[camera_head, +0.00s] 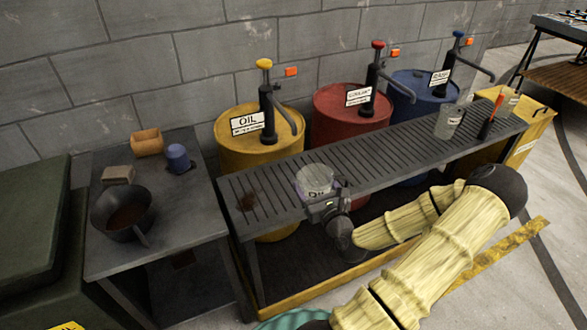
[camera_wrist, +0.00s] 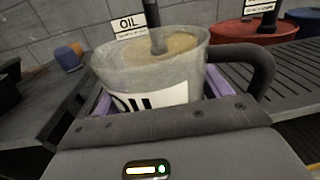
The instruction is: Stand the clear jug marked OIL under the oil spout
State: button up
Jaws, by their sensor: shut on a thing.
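The clear jug marked OIL (camera_head: 314,180) is upright in my gripper (camera_head: 325,204), over the front part of the slatted bench (camera_head: 400,158). In the wrist view the jug (camera_wrist: 150,88) fills the middle, its white label facing me and its dark handle (camera_wrist: 258,68) at the right. My gripper (camera_wrist: 160,100) is shut on it, with purple pads at both sides. The oil spout (camera_head: 288,122) reaches forward from the pump on the yellow OIL drum (camera_head: 228,157), up and left of the jug. I cannot tell whether the jug's base touches the slats.
The red drum (camera_head: 335,130) and blue drum (camera_head: 405,88) stand to the right with their own pumps.

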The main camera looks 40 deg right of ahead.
jog(key=shift+w+f+b, duration=0.25)
jog(key=shift+w+b, duration=0.25)
jog(key=shift+b, duration=0.4)
jog(key=b+x, duration=0.1)
jog(key=x, duration=1.3)
jog(key=shift+r, duration=0.2)
jog(key=shift+w+d, duration=0.1)
jog(key=f, duration=0.2)
jog(key=w+f+b, duration=0.1)
jog(key=shift+d+f+b, duration=0.15)
jog(key=shift+f+b, duration=0.15)
jog(key=shift+f, duration=0.05)
jog(key=shift+s+r, duration=0.1)
jog(key=shift+s, duration=0.05)
